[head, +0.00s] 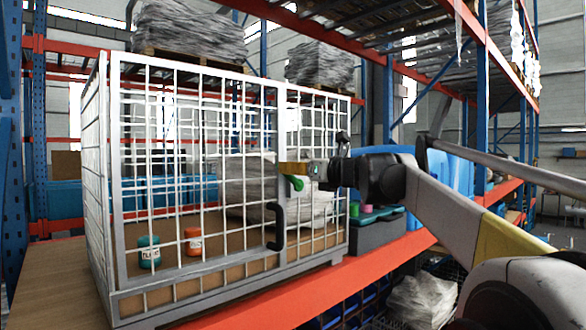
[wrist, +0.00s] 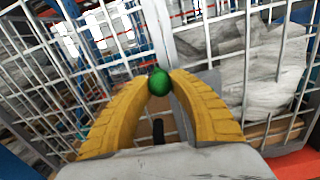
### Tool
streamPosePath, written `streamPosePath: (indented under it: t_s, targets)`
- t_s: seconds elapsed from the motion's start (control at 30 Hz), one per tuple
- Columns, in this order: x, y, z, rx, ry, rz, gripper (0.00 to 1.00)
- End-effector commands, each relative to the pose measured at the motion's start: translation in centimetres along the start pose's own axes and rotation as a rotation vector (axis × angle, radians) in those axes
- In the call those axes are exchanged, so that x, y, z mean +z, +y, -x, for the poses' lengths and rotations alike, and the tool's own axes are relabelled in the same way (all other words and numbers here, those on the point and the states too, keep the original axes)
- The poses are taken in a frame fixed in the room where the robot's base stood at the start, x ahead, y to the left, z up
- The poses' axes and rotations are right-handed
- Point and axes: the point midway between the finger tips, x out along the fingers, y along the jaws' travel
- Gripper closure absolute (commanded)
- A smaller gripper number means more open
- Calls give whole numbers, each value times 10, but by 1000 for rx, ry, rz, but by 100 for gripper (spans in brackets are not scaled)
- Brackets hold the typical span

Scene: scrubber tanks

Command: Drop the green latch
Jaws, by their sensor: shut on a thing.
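The green latch (head: 297,182) is on the front of a white wire cage (head: 115,195), where the two door panels meet. It also shows in the wrist view (wrist: 159,82) as a rounded green end between my yellow fingers. My gripper (head: 293,170) is at the latch, and in the wrist view my gripper (wrist: 159,84) is shut on it, one finger on each side. Most of the latch's body is hidden behind the fingers. A black door handle (head: 276,225) sits below the latch on the cage front.
Inside the cage are a teal can (head: 149,252), an orange can (head: 193,241) and a grey wrapped bundle (head: 250,190). An orange rack beam (head: 385,262) runs under the cage. Blue bins and a dark box (head: 376,235) stand right of the cage, near my arm.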

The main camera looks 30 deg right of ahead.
Motion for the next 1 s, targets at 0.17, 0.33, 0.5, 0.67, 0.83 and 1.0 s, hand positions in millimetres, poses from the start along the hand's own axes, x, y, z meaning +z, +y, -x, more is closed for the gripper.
streamPosePath:
  t_s: [0.17,0.33,0.5,0.67,0.83,1.0]
  targets:
    - [-14,7,0,1,0,164,100]
    - [-27,12,0,1,0,323,100]
    - [-38,15,0,1,0,464,100]
    - [-46,16,0,1,0,574,100]
    - [-52,16,0,1,0,655,100]
    - [-56,16,0,1,0,702,100]
